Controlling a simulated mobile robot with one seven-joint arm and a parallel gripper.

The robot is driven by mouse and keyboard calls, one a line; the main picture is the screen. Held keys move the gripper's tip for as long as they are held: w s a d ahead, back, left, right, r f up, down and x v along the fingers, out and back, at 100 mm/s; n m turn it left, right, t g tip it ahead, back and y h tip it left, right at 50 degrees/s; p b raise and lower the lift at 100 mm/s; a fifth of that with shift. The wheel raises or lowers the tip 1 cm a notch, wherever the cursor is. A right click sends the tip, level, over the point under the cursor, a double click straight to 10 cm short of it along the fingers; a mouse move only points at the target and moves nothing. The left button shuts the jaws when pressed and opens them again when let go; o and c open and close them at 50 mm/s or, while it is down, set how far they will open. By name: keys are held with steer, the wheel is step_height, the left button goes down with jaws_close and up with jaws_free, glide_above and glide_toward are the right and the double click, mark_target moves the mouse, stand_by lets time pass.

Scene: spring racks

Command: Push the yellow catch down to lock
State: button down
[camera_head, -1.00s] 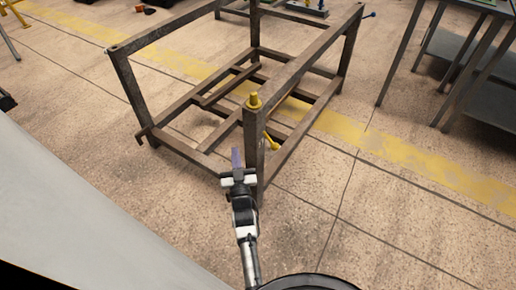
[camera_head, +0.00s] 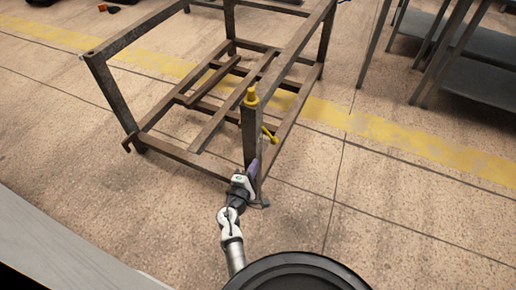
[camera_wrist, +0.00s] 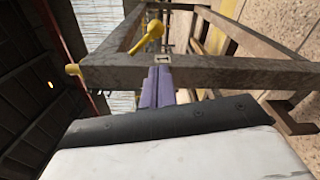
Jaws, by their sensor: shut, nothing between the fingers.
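The yellow catch (camera_head: 270,136) is a lever with a round knob, sticking out from the right side of the rack's near corner post (camera_head: 249,137). In the wrist view the catch (camera_wrist: 148,37) stands out beyond the post, close to a small slot in it. My gripper (camera_head: 253,168) is at the lower part of that post, below the catch's level. Its purple fingers (camera_wrist: 158,88) are shut and empty, with their tips at or very near the post. I cannot tell whether they touch it. The fingers appear apart from the catch.
A yellow cap (camera_head: 251,97) tops the near post and also shows in the wrist view (camera_wrist: 73,69). The brown metal rack (camera_head: 105,50) has open bars and stands on tiled floor. Grey shelving (camera_head: 470,85) is at upper right. The floor right of the post is clear.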

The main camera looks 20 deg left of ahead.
mark_target(271, 136)
steer(key=w+p, duration=0.1)
steer(key=w, duration=0.9)
steer(key=shift+a, duration=0.1)
